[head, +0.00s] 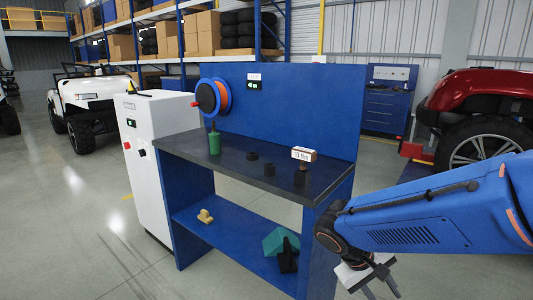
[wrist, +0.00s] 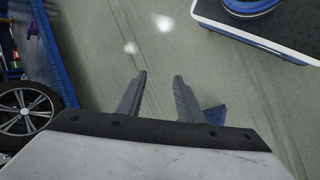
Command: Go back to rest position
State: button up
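My gripper (head: 379,283) hangs at the end of my blue arm in the lower right of the head view, in front of the workbench's right end. In the wrist view my gripper (wrist: 160,90) shows two grey fingers with a clear gap between them. It is open and nothing is between the fingers. The fingers point out over bare grey floor.
The blue workbench (head: 262,175) has a green bottle (head: 214,143), small black parts and a labelled box (head: 304,154) on its dark top. A white cabinet (head: 158,160) stands left. A red car (head: 480,115) is at right. Floor at lower left is clear.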

jog(key=s+r+m+t+y, duration=0.2)
jog(key=s+r+t+y, duration=0.3)
jog(key=s, duration=0.4)
jog(key=shift+r+y, duration=0.8)
jog(key=shift+r, duration=0.1)
